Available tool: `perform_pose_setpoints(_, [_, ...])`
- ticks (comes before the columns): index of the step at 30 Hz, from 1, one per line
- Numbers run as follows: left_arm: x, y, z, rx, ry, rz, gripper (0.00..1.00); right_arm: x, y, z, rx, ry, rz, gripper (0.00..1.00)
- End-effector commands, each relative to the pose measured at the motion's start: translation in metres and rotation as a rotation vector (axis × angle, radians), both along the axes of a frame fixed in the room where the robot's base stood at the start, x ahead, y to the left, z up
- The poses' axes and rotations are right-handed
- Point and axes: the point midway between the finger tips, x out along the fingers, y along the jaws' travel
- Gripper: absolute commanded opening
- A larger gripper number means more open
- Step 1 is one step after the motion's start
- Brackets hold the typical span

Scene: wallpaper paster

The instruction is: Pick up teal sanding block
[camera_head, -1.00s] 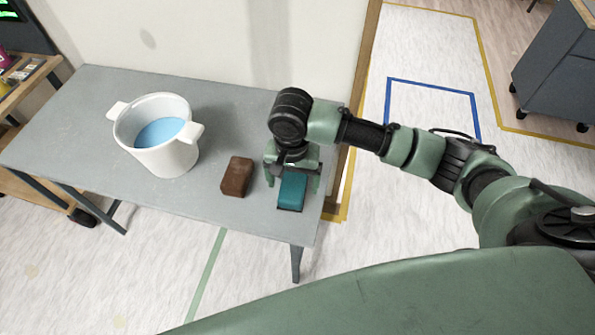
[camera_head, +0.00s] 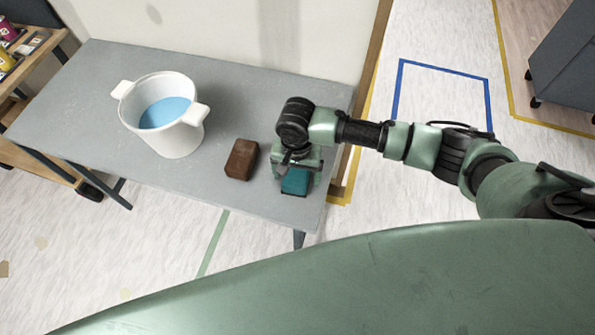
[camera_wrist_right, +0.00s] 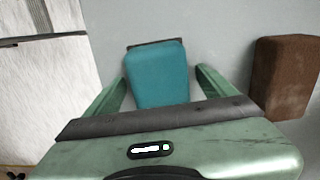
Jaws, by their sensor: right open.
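The teal sanding block (camera_head: 296,181) lies near the right front corner of the grey table. In the right wrist view the teal block (camera_wrist_right: 158,75) sits between the two green fingers, with a dark edge showing at its far end. My right gripper (camera_head: 295,187) is over the block, pointing down, with its fingers open on either side of it. The wrist view shows small gaps between the fingers and the block's sides. Part of the block is hidden under the gripper. My left gripper is not in view.
A brown block (camera_head: 241,159) lies on the table (camera_head: 235,85) just left of my right gripper. A white two-handled bucket (camera_head: 175,139) with blue contents stands further left. A wall rises behind the table. The table's right and front edges are close to the teal block.

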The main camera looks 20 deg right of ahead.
Motion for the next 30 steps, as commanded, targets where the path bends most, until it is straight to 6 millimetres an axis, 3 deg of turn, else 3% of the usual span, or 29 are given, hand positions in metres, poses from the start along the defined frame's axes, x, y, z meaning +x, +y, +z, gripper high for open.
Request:
perform_pose_setpoints(4, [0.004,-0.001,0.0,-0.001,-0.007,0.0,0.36,0.0,0.0,0.0,0.0,0.0,0.001,0.83])
perform_pose_setpoints(9, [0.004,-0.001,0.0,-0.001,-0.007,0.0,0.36,0.0,0.0,0.0,0.0,0.0,0.001,0.35])
perform_pose_setpoints(12, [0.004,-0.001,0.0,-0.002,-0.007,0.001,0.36,0.0,0.0,0.001,0.0,0.0,0.001,0.14])
perform_pose_setpoints(23, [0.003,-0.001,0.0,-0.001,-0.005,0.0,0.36,0.0,0.0,0.008,0.001,0.0,0.001,0.14])
perform_pose_setpoints(30, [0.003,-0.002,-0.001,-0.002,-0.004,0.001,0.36,0.001,0.0,0.041,0.002,-0.005,0.001,0.14])
